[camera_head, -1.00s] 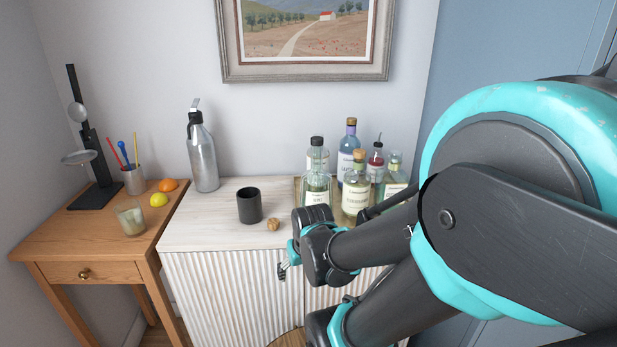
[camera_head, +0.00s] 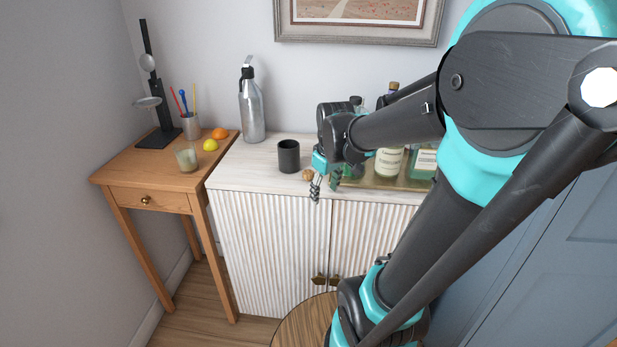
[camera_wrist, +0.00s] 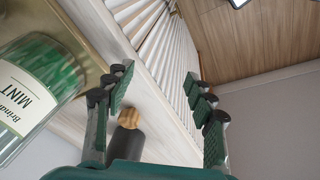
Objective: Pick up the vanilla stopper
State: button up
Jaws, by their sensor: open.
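A small tan wooden stopper (camera_head: 308,174), which I take for the vanilla stopper, lies on the white cabinet top (camera_head: 262,160) near its front edge, just right of a black cup (camera_head: 289,157). My gripper (camera_head: 325,186) is open and empty at the cabinet's front edge, a little right of the stopper and apart from it. In the wrist view the stopper (camera_wrist: 129,118) shows close to the left finger of my gripper (camera_wrist: 157,82), with the dark cup (camera_wrist: 126,145) behind it. No label shows on the stopper.
Bottles (camera_head: 388,162) stand on a tray to the right, partly hidden by my arm; a mint bottle (camera_wrist: 35,90) is close in the wrist view. A side table (camera_head: 150,165) with fruit, a candle glass and a pencil cup is at left.

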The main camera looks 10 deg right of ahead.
jog(key=w+a+r+n+g, duration=0.1)
jog(key=w+a+r+n, duration=0.1)
jog(key=w+r+n, duration=0.65)
notch_tip(320, 180, up, 9)
jog(key=n+g, duration=0.2)
send_over(309, 172)
jog(key=shift+n, duration=0.25)
jog(key=f, duration=1.1)
jog(key=shift+s+a+f, duration=0.2)
jog(key=shift+s+f, duration=0.05)
jog(key=shift+f, duration=0.15)
jog(key=shift+w+d+f, duration=0.15)
jog(key=shift+f, duration=1.2)
jog(key=shift+w+d+f, duration=0.1)
jog(key=shift+f, duration=1.2)
jog(key=c, duration=1)
jog(key=shift+o, duration=0.2)
jog(key=shift+r, duration=0.1)
